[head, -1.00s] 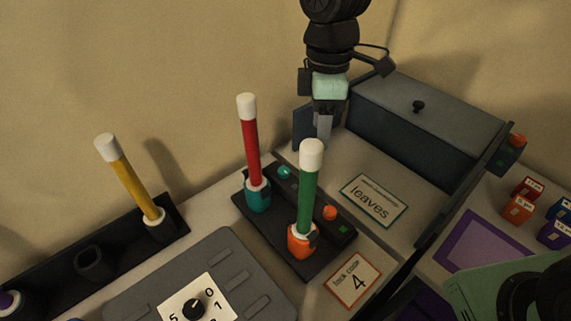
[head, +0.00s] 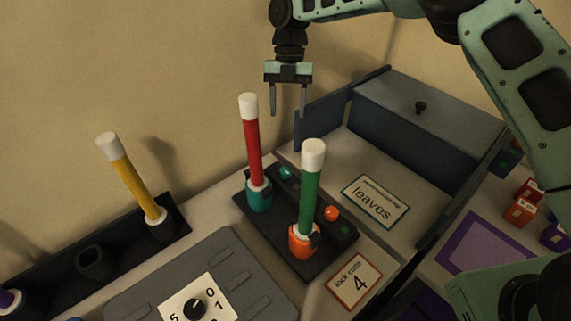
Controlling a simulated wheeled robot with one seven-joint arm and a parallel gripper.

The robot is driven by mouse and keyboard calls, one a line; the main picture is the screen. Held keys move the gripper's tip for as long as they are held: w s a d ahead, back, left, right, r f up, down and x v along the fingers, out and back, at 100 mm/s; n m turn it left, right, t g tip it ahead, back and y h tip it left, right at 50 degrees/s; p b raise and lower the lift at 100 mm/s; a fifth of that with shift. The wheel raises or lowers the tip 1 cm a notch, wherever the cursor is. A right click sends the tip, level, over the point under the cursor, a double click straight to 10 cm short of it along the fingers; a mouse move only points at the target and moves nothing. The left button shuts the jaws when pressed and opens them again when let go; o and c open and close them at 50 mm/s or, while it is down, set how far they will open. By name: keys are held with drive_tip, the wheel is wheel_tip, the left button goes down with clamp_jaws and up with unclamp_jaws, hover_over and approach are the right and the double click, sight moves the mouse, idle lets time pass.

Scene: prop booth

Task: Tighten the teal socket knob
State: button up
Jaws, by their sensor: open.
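The teal socket (head: 259,197) stands on a dark base plate (head: 290,262), with a red rod (head: 254,150) with a white top upright in it.
A grey box (head: 430,115) stands at the back right, near the "leaves" card (head: 375,200). A yellow rod (head: 132,180) stands in a black rack (head: 185,222) on the left. A grey dial panel (head: 235,270) lies in front. A "lock code 4" card (head: 354,281) lies right of the base plate.

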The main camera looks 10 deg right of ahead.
sight(285, 170)
drive_tip(key=p+x, duration=0.4)
drive_tip(key=x, duration=1.2)
drive_tip(key=shift+w+p, duration=0.1)
drive_tip(key=shift+p, duration=0.3)
drive_tip(key=shift+c, duration=0.3)
drive_tip(key=c, duration=0.9)
